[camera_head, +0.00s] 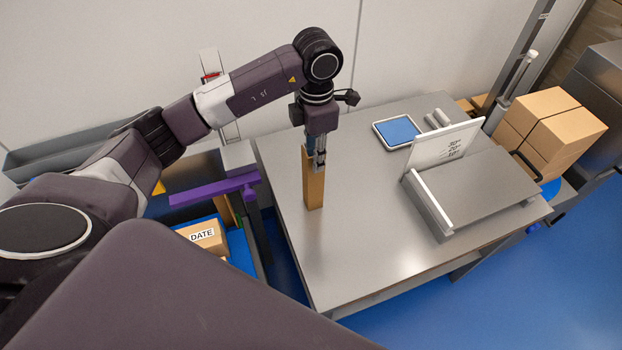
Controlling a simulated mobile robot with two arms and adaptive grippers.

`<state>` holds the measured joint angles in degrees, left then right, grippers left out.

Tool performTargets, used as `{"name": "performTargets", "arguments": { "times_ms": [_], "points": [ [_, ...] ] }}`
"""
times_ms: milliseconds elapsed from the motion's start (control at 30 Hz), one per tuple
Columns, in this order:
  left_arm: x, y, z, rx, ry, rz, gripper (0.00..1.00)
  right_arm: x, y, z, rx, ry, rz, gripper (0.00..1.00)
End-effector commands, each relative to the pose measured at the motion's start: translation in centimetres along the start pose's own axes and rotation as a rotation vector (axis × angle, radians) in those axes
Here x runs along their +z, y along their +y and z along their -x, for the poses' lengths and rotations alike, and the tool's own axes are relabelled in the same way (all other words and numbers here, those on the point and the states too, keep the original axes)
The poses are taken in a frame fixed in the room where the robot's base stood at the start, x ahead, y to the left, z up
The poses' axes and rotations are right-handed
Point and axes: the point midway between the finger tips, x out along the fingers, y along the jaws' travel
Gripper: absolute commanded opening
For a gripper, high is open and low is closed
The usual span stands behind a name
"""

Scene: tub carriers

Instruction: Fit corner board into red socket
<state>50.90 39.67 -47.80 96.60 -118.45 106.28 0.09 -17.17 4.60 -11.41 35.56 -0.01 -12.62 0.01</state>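The corner board (314,190) is a narrow brown upright piece over the left part of the steel table. My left gripper (317,158) points down and its fingers are closed at the board's upper end. The board's lower end is at or just above the tabletop; I cannot tell whether it touches. A small red part (210,76) shows on a pale upright behind my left arm. It is mostly hidden, and I cannot tell whether it is the red socket. My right gripper is out of view.
The steel table (350,260) has free room around the board. A grey sloped stand (480,190) with a white panel and a blue pad (397,130) occupy its right and back. A purple bar (215,190) and a "DATE" carton (205,236) are left. Cartons (550,125) stand right.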

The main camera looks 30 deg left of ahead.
Motion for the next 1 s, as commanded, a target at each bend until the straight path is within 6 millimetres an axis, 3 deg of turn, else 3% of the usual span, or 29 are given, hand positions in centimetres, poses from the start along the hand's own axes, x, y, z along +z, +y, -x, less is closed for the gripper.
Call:
{"name": "performTargets", "arguments": {
  "times_ms": [100, 367, 700, 1000],
  "points": [
    [0.0, -0.1, -1.8, -0.002, 0.001, 0.0, 0.24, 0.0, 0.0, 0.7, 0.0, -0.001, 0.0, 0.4],
    [0.0, -0.1, -3.8, -0.003, 0.0, -0.001, 0.24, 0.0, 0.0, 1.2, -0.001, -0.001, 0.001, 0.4],
    [0.1, -0.1, -8.7, -0.003, -0.001, 0.0, 0.24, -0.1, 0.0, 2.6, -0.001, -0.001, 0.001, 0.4],
    [0.1, -0.1, -9.3, -0.001, -0.004, -0.002, 0.24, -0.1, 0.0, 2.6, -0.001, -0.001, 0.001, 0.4]
  ]
}}
